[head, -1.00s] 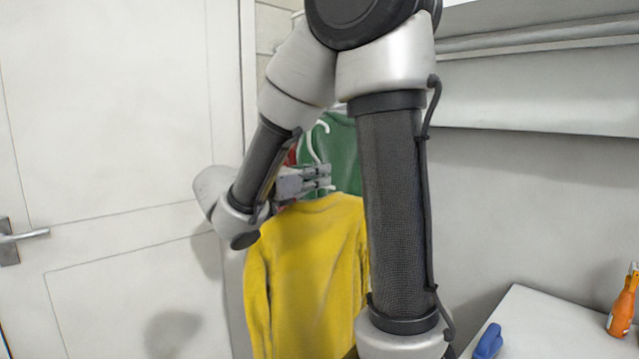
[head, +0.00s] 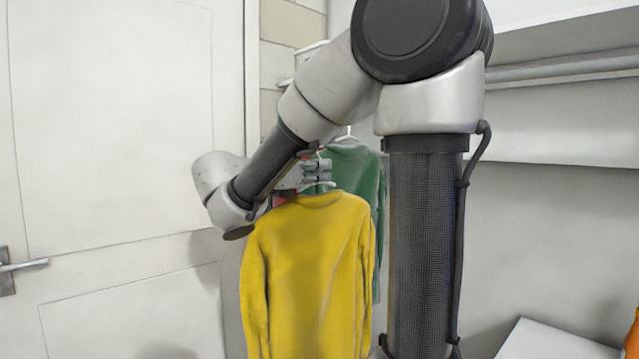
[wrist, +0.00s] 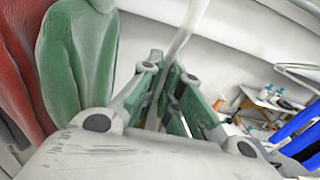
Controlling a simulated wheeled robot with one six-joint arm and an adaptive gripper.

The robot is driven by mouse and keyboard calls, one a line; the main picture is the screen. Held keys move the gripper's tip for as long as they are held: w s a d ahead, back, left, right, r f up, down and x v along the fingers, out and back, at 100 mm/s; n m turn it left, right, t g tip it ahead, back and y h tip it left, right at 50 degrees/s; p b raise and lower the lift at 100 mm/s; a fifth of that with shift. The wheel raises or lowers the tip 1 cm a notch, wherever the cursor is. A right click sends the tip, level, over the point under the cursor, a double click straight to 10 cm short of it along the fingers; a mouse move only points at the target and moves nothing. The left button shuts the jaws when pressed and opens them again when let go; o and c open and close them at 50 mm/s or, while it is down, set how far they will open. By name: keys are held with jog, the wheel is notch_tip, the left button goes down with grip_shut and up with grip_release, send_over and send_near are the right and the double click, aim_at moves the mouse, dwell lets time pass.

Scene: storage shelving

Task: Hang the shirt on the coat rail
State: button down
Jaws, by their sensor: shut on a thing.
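A yellow long-sleeved shirt (head: 308,270) hangs upright from a hanger in the head view. My gripper (head: 320,172) is shut on the hanger just above the shirt's collar. In the wrist view my gripper (wrist: 165,100) has its green-padded fingers closed around the pale hanger stem (wrist: 178,48). The coat rail (head: 570,66) shows as a grey bar under the shelf at the upper right; its left part is hidden behind my arm. The shirt is not seen in the wrist view.
A green garment (head: 357,176) hangs behind the yellow shirt, and it also shows in the wrist view (wrist: 78,60) beside a red garment (wrist: 18,75). A white door (head: 110,150) stands at the left. A white surface (head: 555,340) is at the lower right, with an orange object (head: 632,335) at the edge.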

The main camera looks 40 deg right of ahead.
jog(key=shift+r, duration=7)
jog(key=w+d+f, duration=0.1)
jog(key=d, duration=1.4)
jog(key=w+d+f, duration=0.1)
jog(key=d, duration=1.4)
jog(key=shift+w, duration=0.25)
jog(key=shift+f, duration=0.1)
